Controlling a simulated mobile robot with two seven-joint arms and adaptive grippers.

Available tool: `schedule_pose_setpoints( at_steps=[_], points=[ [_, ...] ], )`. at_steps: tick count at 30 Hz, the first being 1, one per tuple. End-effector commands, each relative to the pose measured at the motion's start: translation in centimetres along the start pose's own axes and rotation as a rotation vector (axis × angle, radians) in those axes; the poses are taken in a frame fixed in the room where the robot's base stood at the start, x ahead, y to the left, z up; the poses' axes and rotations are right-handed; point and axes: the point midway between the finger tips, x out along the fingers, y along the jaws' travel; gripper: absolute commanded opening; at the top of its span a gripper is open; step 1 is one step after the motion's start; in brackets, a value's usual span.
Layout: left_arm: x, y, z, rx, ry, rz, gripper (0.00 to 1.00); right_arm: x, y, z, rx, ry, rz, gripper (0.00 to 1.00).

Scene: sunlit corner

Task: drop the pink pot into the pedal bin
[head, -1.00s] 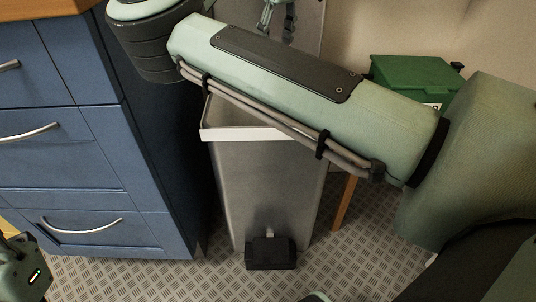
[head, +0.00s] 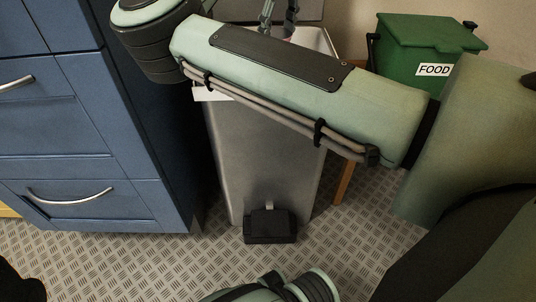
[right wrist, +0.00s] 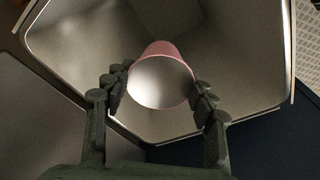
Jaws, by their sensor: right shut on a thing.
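The grey pedal bin (head: 260,160) stands on the floor with its black pedal (head: 270,226) in front. Its lid (head: 232,9) is up at the back and its mouth is open. My right arm crosses in front of the bin and hides much of the mouth. My right gripper (right wrist: 160,98) is shut on the pink pot (right wrist: 160,75), which has a pale inside. In the right wrist view the pot is over the bin's open mouth; how deep it sits is unclear. In the head view only part of the right gripper (head: 278,15) shows. My left gripper is not in view.
Blue drawers (head: 75,150) with metal handles stand close to the bin's left. A green food caddy (head: 425,45) labelled FOOD stands behind on the right, above a wooden leg (head: 344,180). Patterned metal floor (head: 130,262) is clear in front of the drawers.

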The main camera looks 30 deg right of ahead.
Motion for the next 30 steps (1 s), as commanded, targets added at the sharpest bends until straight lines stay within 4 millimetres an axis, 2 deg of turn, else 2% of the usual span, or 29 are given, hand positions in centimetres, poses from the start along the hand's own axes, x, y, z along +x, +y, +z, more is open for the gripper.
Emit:
schedule_pose_setpoints(
  at_steps=[6,7,13,23,26,30],
  points=[
    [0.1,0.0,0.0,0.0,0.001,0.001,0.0,0.0,0.0,0.0,0.0,0.0,0.0,0.36],
    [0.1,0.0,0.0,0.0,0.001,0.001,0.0,0.0,0.0,0.0,0.0,0.0,0.0,0.57],
    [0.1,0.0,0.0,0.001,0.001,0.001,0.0,0.0,0.0,0.0,0.0,0.0,0.0,0.8],
    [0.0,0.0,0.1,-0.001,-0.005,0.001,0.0,-0.2,0.0,0.0,0.0,0.001,0.0,0.8],
    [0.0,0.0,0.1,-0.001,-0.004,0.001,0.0,-1.1,0.0,-0.1,0.0,0.003,0.0,0.8],
    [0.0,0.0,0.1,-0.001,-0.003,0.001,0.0,-3.7,0.1,-0.1,0.001,0.005,0.002,0.8]
  ],
)
